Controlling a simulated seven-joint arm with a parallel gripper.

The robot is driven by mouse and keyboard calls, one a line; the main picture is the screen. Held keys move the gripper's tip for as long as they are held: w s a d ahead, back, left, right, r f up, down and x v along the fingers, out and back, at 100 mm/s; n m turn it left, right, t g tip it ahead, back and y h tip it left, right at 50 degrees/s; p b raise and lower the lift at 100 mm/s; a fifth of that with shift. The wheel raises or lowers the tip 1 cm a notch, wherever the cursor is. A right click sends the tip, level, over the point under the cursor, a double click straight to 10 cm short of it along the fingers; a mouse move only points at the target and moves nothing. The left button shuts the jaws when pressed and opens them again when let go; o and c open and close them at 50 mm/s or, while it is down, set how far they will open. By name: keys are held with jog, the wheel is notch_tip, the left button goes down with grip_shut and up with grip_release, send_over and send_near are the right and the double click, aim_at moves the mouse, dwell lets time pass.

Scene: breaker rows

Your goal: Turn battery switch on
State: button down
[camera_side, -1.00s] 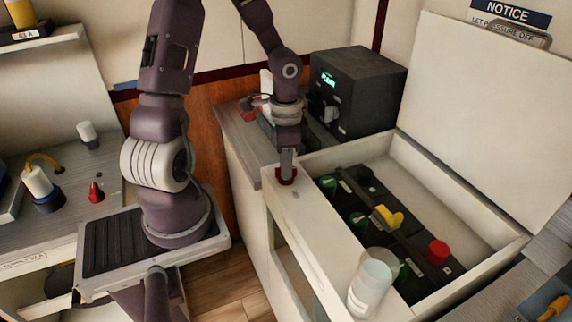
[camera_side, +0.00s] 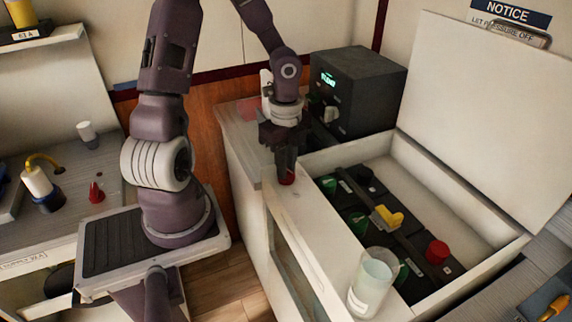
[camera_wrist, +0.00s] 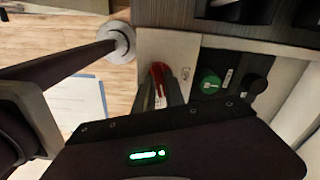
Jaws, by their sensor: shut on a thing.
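In the wrist view the red handle (camera_wrist: 160,70) shows between the fingertips of my gripper (camera_wrist: 165,88), beside a small printed label. The fingers hide most of the switch, so its exact angle is hard to read.
The open white box (camera_side: 408,142) holds green knobs (camera_side: 328,185), a yellow handle (camera_side: 388,217) and a red knob (camera_side: 437,251). A clear cup (camera_side: 371,283) stands on the front ledge. A dark box with a display (camera_side: 357,88) stands behind.

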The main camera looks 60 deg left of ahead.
jog(key=shift+m, duration=1.9)
jog(key=c, duration=1.4)
grip_release()
jog(key=shift+r, duration=0.15)
notch_tip(320, 180, up, 7)
jog(key=shift+f, duration=0.1)
